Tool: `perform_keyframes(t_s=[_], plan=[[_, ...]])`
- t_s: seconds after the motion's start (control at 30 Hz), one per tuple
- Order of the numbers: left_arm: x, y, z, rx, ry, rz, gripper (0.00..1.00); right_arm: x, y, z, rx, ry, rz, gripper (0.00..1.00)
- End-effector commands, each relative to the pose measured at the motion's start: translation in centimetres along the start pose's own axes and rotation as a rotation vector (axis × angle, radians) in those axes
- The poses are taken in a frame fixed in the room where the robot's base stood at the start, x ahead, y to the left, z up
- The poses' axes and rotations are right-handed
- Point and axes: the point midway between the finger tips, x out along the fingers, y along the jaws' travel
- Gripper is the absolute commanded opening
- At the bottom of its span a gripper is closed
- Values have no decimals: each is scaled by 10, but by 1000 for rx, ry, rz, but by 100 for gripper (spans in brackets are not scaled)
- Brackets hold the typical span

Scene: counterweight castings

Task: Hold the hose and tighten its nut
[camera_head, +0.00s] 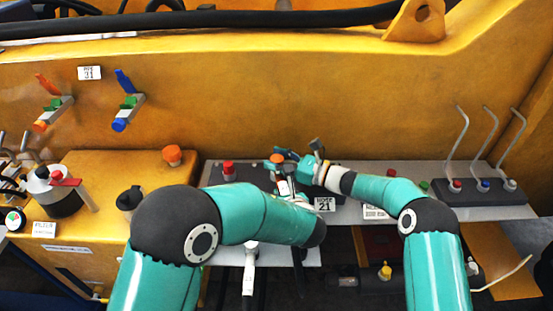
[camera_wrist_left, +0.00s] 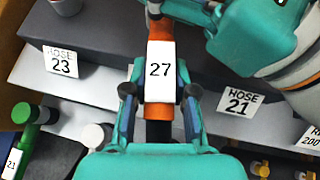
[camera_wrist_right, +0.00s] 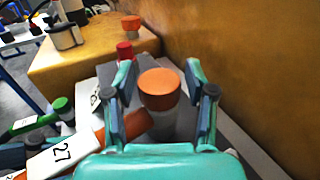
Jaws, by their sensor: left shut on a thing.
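A hose with an orange end and a white tag reading 27 (camera_wrist_left: 160,68) runs up the middle of the left wrist view. My left gripper (camera_wrist_left: 160,108) is shut on this hose just below the tag. The tag also shows at the lower left of the right wrist view (camera_wrist_right: 62,153). An orange cap-like nut (camera_wrist_right: 160,84) on a pale cylinder stands ahead of my right gripper (camera_wrist_right: 155,108). That gripper's fingers are apart, one on each side of it; contact is not clear.
A grey shelf carries a red cap (camera_head: 229,168) at left and bent levers (camera_head: 485,150) at right. A HOSE 23 label (camera_wrist_left: 61,62) shows in the left wrist view. The yellow wall (camera_head: 300,110) rises close behind. A green-ended hose (camera_wrist_right: 62,106) lies left.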

Motion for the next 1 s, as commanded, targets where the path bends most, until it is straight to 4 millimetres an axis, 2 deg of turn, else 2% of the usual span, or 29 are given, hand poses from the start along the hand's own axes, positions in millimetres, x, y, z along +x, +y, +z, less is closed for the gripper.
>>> perform_keyframes(t_s=[0.03,0.27,0.7,0.97,1.0], plan=[[0,0,0,0,-1,0,0,0,0,0,0,0,0,41],[0,0,0,0,-1,0,0,0,0,0,0,0,-1,3],[-1,-1,0,0,0,-1,0,0,-1,1,-1,-1,-134,3],[-1,-1,0,1,0,-1,0,-1,-2,1,-2,-1,-138,3],[-1,-1,0,2,0,-1,0,-1,-2,1,-2,-1,-138,43]])
